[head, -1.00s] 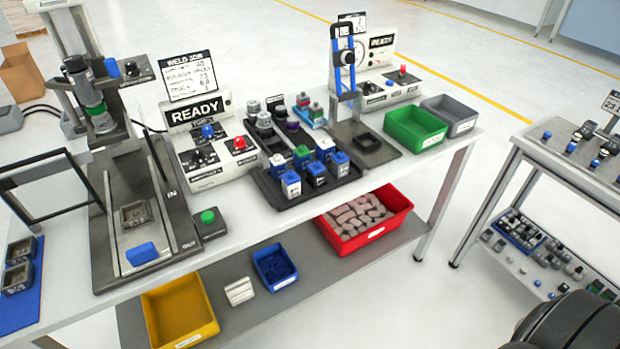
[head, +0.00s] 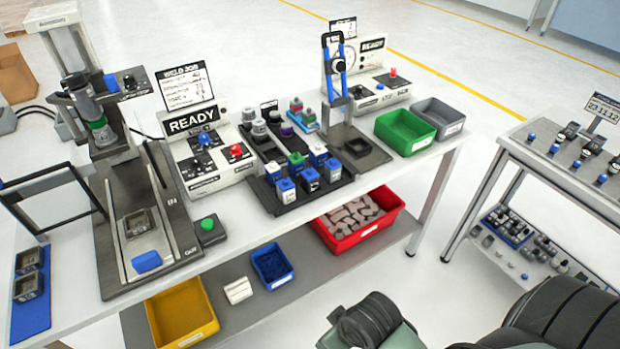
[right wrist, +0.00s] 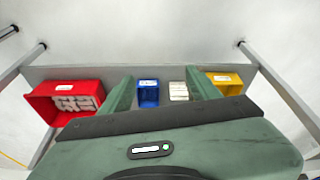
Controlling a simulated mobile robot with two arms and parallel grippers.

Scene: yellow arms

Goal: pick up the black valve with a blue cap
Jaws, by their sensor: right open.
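Several small dark parts with blue pieces stand on the right-hand table; one such dark part (head: 571,131) is near its far side. They are too small for me to tell which is the black valve with a blue cap. My right gripper (right wrist: 160,84) is open and empty in the right wrist view, its two green fingers apart over the lower shelf. A blue bin and a white block show between the fingers. In the head view my right arm is at the bottom right, away from the parts. My left gripper is not in view.
The main bench carries a black tray (head: 291,207) of blue-and-white pieces, a green bin (head: 404,141) and a grey bin (head: 440,118). Its lower shelf holds a red bin (head: 358,238), blue bin (head: 280,284) and yellow bin (head: 184,325). Open floor separates the tables.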

